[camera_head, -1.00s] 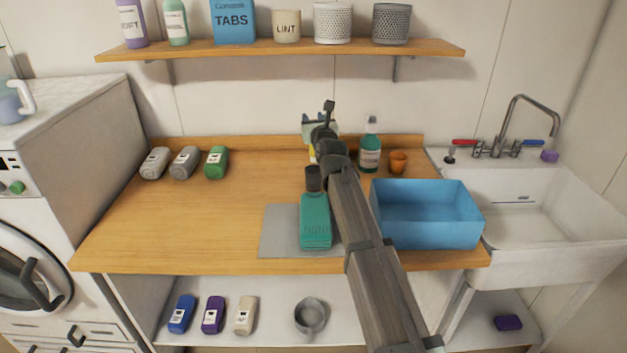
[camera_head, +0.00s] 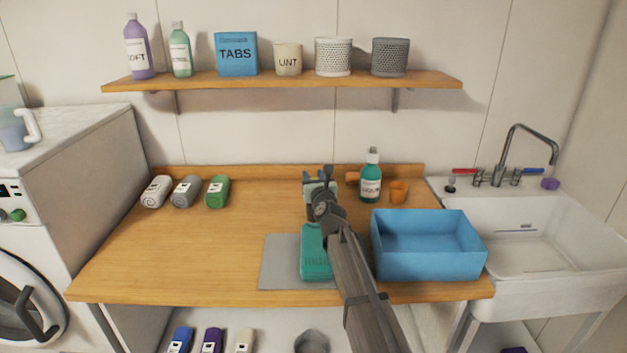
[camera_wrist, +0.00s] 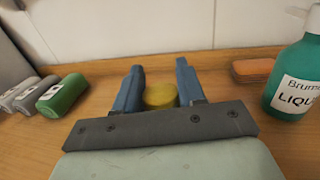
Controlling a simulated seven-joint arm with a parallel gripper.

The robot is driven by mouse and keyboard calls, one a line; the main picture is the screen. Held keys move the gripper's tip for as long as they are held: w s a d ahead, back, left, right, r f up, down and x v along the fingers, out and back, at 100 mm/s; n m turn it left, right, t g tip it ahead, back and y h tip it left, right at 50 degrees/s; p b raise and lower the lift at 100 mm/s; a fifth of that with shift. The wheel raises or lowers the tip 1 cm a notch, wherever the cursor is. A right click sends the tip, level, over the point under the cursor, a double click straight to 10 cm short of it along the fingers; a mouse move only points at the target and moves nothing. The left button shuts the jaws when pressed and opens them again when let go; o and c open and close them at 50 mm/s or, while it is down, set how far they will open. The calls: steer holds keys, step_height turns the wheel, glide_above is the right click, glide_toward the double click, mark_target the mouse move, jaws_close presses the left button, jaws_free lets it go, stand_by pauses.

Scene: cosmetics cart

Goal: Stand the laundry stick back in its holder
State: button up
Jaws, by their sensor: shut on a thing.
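My gripper (camera_head: 319,174) is over the back middle of the wooden counter, its two blue-grey fingers also showing in the wrist view (camera_wrist: 160,68). It is shut on a yellow round-ended thing (camera_wrist: 160,95), which I take for the laundry stick. Only its rounded end shows between the fingers; the rest is hidden by my gripper. An orange piece (camera_wrist: 253,70) lies left of that bottle.
A teal container (camera_head: 316,258) lies on a grey mat (camera_head: 280,262) below my arm. A blue open bin (camera_head: 428,262) stands at front right, beside the sink (camera_head: 540,230). The left middle counter is clear.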

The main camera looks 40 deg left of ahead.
steer(key=shift+f, duration=0.4)
steer(key=o, duration=1.1)
steer(key=shift+c, duration=0.2)
steer(key=v, duration=1.2)
